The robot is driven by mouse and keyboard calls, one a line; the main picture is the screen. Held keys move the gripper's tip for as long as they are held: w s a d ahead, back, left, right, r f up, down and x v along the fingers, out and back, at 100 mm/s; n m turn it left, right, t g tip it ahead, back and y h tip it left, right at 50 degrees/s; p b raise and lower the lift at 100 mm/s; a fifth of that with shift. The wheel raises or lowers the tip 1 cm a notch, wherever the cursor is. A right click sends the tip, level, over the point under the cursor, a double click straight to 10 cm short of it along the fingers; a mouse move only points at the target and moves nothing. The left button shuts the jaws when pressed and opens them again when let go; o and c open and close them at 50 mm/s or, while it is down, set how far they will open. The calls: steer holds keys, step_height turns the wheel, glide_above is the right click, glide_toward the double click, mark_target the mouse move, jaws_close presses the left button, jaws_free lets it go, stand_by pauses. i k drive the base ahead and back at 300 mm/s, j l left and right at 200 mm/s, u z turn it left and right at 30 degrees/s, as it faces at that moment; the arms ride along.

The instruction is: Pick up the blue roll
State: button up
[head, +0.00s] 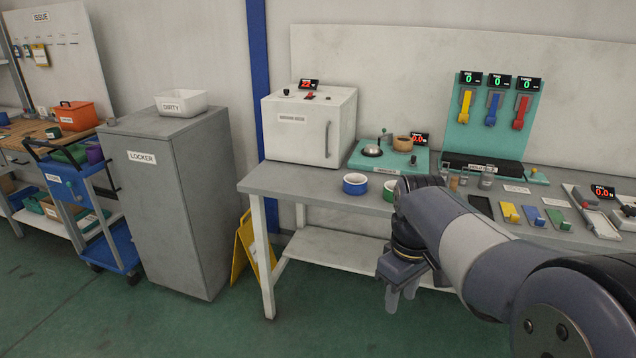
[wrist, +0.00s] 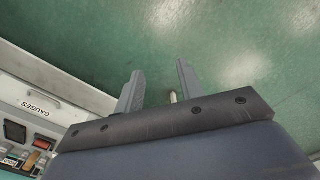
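A blue roll (head: 355,184), a short ring with a pale inside, sits on the grey workbench (head: 290,182) near its front edge, left of my arm. A similar green roll (head: 389,191) stands just to its right, partly hidden by my arm. My gripper (head: 402,297) hangs in front of the bench, lower than its top and to the right of the blue roll, pointing down. In the wrist view my gripper (wrist: 160,70) has its two fingers apart with green floor beyond them. The blue roll is not in the wrist view.
Behind the rolls stand a white oven-like box (head: 309,126) and a teal station (head: 388,156). Coloured blocks and trays lie on the bench to the right. A grey locker (head: 175,190) and a yellow floor sign (head: 253,247) stand left of the bench. Floor in front is clear.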

mark_target(352, 184)
steer(key=i+l+u, duration=0.2)
steer(key=i, duration=0.25)
steer(key=i+l+u, duration=0.2)
steer(key=i, duration=0.3)
steer(key=i+l+u, duration=0.2)
steer(key=i+l, duration=0.4)
steer(key=i, duration=0.15)
steer(key=i+l, duration=0.3)
steer(key=i+j+u, duration=0.05)
